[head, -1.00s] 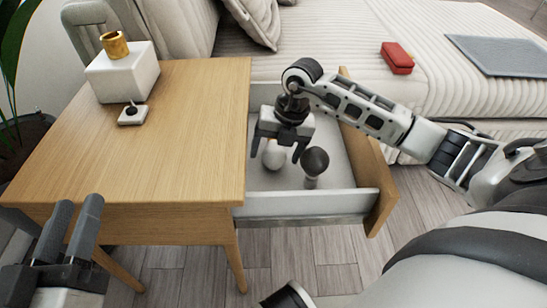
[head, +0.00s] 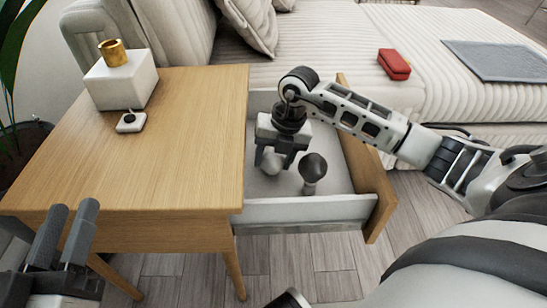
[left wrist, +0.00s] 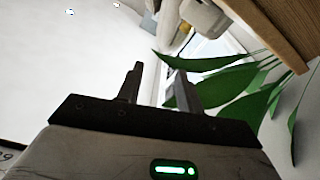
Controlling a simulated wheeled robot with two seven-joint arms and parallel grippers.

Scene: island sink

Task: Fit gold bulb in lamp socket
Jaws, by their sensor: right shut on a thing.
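The lamp is a white block (head: 121,82) with a gold socket (head: 113,52) on top, at the back left of the wooden table. My right gripper (head: 274,162) points down into the open drawer. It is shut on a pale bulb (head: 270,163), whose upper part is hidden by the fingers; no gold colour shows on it. A dark bulb with a pale base (head: 313,170) stands just to the right, apart from the gripper. My left gripper (head: 73,208) is open and empty at the lower left; its two fingers also show apart in the left wrist view (left wrist: 160,80).
The drawer (head: 310,211) is pulled out, with walls around the bulbs. A small white switch with a black knob (head: 131,122) lies before the lamp. The wooden tabletop (head: 170,160) is mostly clear. A red case (head: 394,64) lies on the sofa, and a plant (head: 12,50) stands left.

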